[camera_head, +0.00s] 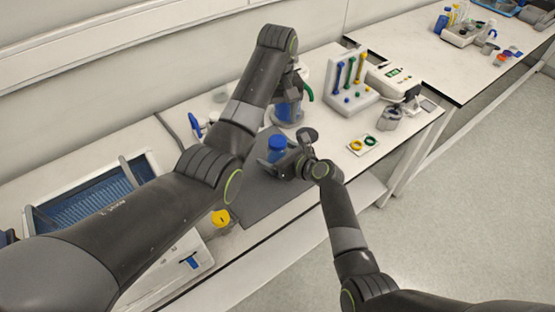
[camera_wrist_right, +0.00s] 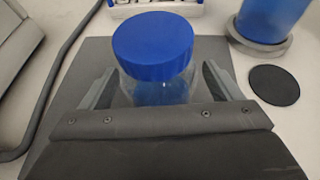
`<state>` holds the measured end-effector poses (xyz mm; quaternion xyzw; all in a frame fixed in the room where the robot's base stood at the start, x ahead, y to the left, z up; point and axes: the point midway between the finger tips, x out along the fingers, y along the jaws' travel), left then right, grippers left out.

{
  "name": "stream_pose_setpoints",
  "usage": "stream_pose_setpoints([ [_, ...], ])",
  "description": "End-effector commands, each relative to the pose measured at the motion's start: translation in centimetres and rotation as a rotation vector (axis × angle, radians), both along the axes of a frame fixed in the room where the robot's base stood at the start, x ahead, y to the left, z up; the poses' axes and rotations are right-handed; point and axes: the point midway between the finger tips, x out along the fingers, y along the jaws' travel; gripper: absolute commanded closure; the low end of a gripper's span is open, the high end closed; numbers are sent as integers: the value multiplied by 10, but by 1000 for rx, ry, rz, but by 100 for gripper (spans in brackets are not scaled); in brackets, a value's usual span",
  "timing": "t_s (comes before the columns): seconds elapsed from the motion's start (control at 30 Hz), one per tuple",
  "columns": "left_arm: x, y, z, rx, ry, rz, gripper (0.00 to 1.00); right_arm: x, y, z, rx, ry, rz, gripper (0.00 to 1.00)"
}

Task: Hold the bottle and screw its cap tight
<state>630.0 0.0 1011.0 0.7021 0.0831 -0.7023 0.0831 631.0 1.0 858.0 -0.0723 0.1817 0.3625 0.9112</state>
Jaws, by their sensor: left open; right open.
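The bottle (camera_wrist_right: 155,92) is clear with a wide blue cap (camera_wrist_right: 153,45) on its top. It stands upright on a dark grey mat (camera_wrist_right: 85,62). In the head view, the blue cap (camera_head: 277,142) shows just left of my right gripper (camera_head: 287,160). In the right wrist view, my right gripper (camera_wrist_right: 158,88) is open, with one finger on each side of the bottle and visible gaps. My left gripper (camera_head: 298,72) is open, higher up and beyond the bottle. Its fingers are small and partly hidden by its own arm.
A blue vessel (camera_head: 288,112) stands close behind the bottle. A rack with coloured tubes (camera_head: 349,82) and a card with two rings (camera_head: 363,144) are to the right. A blue-lined tray (camera_head: 97,200) is at the left. A black disc (camera_wrist_right: 274,85) lies right of the mat.

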Motion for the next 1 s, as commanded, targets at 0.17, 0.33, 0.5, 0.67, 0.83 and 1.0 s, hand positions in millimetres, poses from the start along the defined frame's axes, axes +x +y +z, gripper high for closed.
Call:
stream_pose_setpoints([
  [0.17, 0, 0, 0, 0, 0, 0, 37, 0, 0, 0, 0, 0, 0, 28],
  [0.33, 0, 0, 0, 0, 0, 0, 37, 0, 0, 0, 0, 0, 0, 50],
  [0.5, 0, 0, 0, 0, 0, 0, 37, 0, 0, 0, 0, 0, 0, 73],
  [0.67, 0, 0, 0, 0, 0, 6, 37, 0, 0, 0, 0, 0, 0, 94],
  [0.83, 0, 0, 0, 0, 0, 109, 37, 0, 0, 0, 0, 0, 0, 100],
  [1.0, 0, 0, 0, 0, 0, 339, 37, 0, 0, 0, 0, 0, 0, 100],
])
